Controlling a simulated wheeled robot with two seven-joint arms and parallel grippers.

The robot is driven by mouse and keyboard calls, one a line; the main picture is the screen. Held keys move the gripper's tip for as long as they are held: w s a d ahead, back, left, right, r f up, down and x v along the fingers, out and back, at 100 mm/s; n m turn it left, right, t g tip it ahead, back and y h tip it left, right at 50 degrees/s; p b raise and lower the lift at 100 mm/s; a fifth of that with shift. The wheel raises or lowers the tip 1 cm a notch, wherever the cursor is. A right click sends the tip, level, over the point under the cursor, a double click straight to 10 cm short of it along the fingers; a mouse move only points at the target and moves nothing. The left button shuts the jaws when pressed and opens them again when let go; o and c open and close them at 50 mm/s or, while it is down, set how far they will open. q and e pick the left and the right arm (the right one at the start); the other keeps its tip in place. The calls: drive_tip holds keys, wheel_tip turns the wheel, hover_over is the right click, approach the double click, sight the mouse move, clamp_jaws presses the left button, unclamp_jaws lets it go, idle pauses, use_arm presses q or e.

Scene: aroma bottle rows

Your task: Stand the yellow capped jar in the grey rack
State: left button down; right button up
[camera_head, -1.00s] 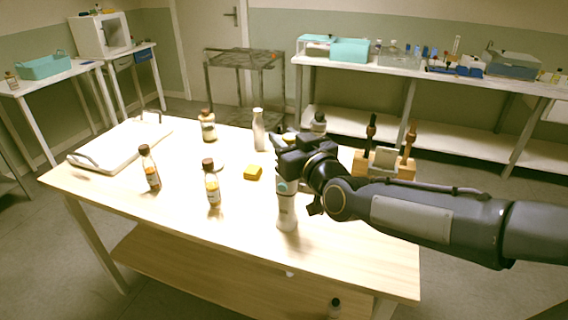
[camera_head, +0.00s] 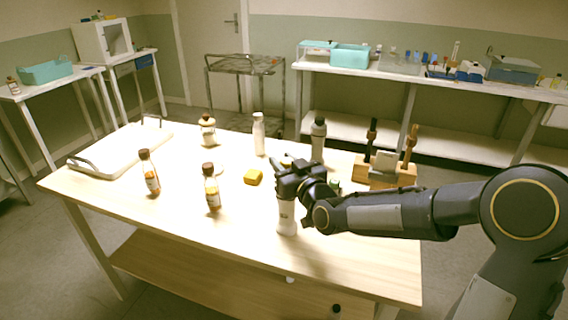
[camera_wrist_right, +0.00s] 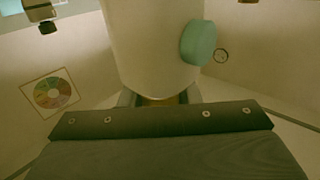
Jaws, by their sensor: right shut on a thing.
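My right gripper (camera_head: 292,188) is shut at the top of a white bottle (camera_head: 287,216) near the table's front right. The bottle is upright, its base at or close to the tabletop. In the right wrist view a white cylinder (camera_wrist_right: 150,45) with a teal disc fills the middle, above a dark bar. A yellow block-like thing (camera_head: 253,177) lies left of the gripper; I cannot tell if it is a cap. I cannot clearly pick out a grey rack. My left gripper is not in view.
Two brown-capped amber bottles, one left (camera_head: 149,172) and one nearer the middle (camera_head: 212,187), stand on the table (camera_head: 165,215). A white bottle (camera_head: 259,135) and a grey-white dark-capped one (camera_head: 318,140) stand behind. A wooden holder (camera_head: 385,178) is at right, a white tray (camera_head: 120,152) at left.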

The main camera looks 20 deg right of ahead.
drive_tip(key=shift+f, duration=0.2)
drive_tip(key=o, duration=0.9)
drive_tip(key=shift+b, duration=0.3)
drive_tip(key=shift+o, duration=0.2)
